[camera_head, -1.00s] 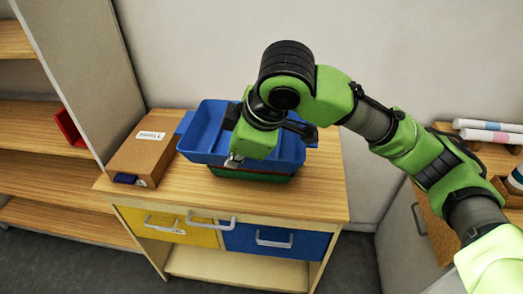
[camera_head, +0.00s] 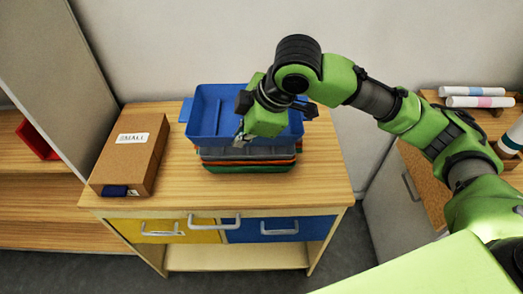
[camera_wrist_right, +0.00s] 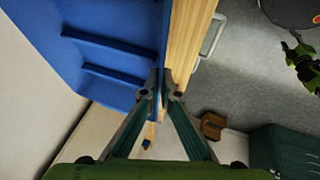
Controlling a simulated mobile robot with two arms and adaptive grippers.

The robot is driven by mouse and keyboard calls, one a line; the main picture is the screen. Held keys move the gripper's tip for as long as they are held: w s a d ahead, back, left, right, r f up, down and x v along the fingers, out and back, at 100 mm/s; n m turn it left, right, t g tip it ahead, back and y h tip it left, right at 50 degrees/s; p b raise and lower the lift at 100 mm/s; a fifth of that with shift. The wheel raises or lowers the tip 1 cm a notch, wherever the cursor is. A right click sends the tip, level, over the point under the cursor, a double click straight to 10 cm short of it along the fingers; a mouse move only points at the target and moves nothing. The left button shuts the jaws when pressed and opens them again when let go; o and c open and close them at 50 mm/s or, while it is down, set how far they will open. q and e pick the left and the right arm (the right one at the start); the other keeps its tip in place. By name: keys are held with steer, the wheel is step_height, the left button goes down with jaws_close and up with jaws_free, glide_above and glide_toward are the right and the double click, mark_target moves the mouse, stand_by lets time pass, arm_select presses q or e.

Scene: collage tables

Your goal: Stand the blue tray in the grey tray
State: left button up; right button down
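The blue tray (camera_head: 215,112) is over a stack on the low wooden cabinet, looking about level. The grey tray (camera_head: 248,153) shows as a strip just under it, on top of the stack. I cannot tell whether the blue tray rests in the grey tray or hangs slightly above it. My right gripper (camera_head: 241,138) is shut on the blue tray's near wall. In the right wrist view the fingers (camera_wrist_right: 161,88) close on the wall of the blue tray (camera_wrist_right: 100,50). The grey tray's inside is hidden. My left gripper is not in view.
Orange and green trays (camera_head: 250,168) lie under the grey one. A brown box labelled SMALL (camera_head: 130,155) stands left on the cabinet top (camera_head: 310,185). Shelves with a red bin (camera_head: 38,138) are at the left. Paper rolls (camera_head: 478,101) lie on the table at the right.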

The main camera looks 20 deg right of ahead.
mark_target(259, 145)
steer(key=d+f, duration=0.1)
steer(key=f, duration=0.1)
steer(key=w+d+f, duration=0.1)
steer(key=d+f, duration=0.1)
steer(key=shift+d+f, duration=0.15)
steer(key=shift+f, duration=0.1)
steer(key=shift+d+f+p, duration=0.3)
steer(key=shift+d+f, duration=0.1)
steer(key=shift+f, duration=0.05)
steer(key=f, duration=0.2)
steer(key=s+f+p, duration=0.1)
steer(key=f, duration=0.1)
steer(key=shift+d, duration=0.3)
steer(key=c, duration=2.4)
jaws_free()
steer(key=shift+f, duration=0.15)
steer(key=shift+c, duration=0.2)
steer(key=shift+o, duration=0.8)
steer(key=shift+w+d+f, duration=0.1)
steer(key=shift+w, duration=0.3)
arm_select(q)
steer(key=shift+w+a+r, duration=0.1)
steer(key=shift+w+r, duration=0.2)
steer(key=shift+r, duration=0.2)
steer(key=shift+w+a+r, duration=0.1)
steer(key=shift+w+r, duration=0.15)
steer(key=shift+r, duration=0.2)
arm_select(e)
steer(key=shift+r, duration=0.3)
